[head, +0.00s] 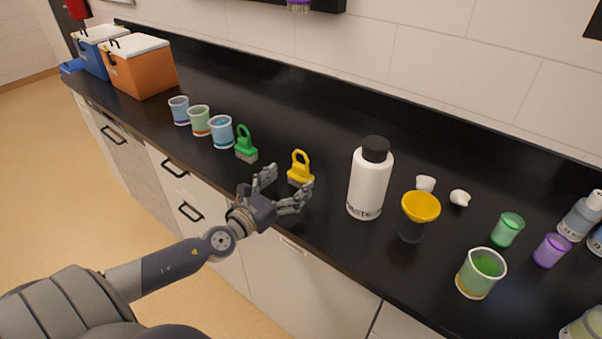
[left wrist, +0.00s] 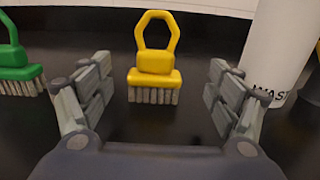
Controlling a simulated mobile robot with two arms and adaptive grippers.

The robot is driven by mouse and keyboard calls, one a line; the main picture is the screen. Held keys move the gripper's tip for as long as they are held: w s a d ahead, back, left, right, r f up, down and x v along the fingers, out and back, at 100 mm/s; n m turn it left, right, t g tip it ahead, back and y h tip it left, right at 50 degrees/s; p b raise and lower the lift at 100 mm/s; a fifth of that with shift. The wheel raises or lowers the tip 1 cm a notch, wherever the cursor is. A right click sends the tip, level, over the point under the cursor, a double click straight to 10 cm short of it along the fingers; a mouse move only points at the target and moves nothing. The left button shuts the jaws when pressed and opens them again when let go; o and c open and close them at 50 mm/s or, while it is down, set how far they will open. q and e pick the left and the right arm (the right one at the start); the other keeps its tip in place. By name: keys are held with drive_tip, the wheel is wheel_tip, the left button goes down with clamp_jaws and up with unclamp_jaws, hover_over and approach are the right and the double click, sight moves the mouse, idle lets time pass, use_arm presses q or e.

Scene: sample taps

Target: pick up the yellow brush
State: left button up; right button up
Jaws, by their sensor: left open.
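The yellow brush (head: 300,169) stands upright on the black counter, bristles down and loop handle up. In the left wrist view the yellow brush (left wrist: 155,62) is centred just beyond my fingertips. My left gripper (head: 284,188) is open and empty at the counter's front edge, with its fingers pointing at the brush. In the left wrist view my left gripper (left wrist: 155,88) has its two fingers spread, one on each side of the brush, with gaps between. My right gripper is not in view.
A green brush (head: 245,145) stands left of the yellow one. A white waste bottle (head: 368,184) with a black cap stands to the right, near a yellow funnel (head: 420,206). Several cups line the counter at left, beyond them an orange cooler (head: 140,70).

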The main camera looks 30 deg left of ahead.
sight(298, 170)
use_arm(q)
drive_tip(key=shift+w+r, duration=0.1)
drive_tip(key=shift+w, duration=0.1)
drive_tip(key=w, duration=0.2)
drive_tip(key=w+p, duration=0.1)
drive_tip(key=shift+w+a+r, duration=0.1)
drive_tip(key=shift+w+a, duration=0.1)
drive_tip(key=shift+w, duration=0.75)
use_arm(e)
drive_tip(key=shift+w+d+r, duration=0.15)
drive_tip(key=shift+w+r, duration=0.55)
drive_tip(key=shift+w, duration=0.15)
use_arm(q)
drive_tip(key=c, duration=1.2)
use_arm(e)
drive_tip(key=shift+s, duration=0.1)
